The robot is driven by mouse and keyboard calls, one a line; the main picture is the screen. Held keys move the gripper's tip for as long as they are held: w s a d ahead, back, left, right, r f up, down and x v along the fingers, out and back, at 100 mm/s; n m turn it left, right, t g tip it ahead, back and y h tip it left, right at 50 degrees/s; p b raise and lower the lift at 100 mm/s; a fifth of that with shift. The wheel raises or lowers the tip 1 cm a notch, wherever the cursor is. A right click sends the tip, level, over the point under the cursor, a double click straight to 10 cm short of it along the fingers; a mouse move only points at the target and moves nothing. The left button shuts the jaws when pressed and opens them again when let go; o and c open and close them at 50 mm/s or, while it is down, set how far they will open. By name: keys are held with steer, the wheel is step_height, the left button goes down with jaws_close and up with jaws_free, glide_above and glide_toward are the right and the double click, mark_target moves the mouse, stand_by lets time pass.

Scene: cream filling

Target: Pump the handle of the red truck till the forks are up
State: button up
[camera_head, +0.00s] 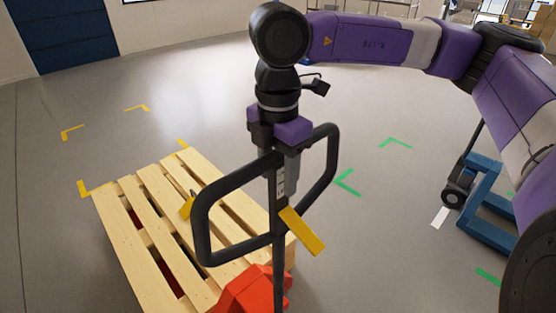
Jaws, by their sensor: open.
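The red truck (252,290) shows at the bottom of the head view, with its red body at the near end of a wooden pallet (117,213). Its black handle (207,222) stands up in front of me as a wide loop on a thin upright shaft. My gripper (284,168) points down at the middle of the handle, between the two sides of the loop. The jaws are open. The handle partly hides the fingers, and I cannot tell whether they touch it. The forks are hidden by the pallet, so their height cannot be told.
A yellow flat piece (302,231) sticks out beside the handle shaft. A blue truck (484,219) with black wheels stands at the right, partly behind my arm. Green and yellow corner marks lie on the grey floor, which is clear behind the pallet.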

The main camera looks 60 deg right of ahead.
steer(key=shift+c, duration=0.2)
jaws_close()
stand_by(1.2)
stand_by(0.4)
stand_by(1.3)
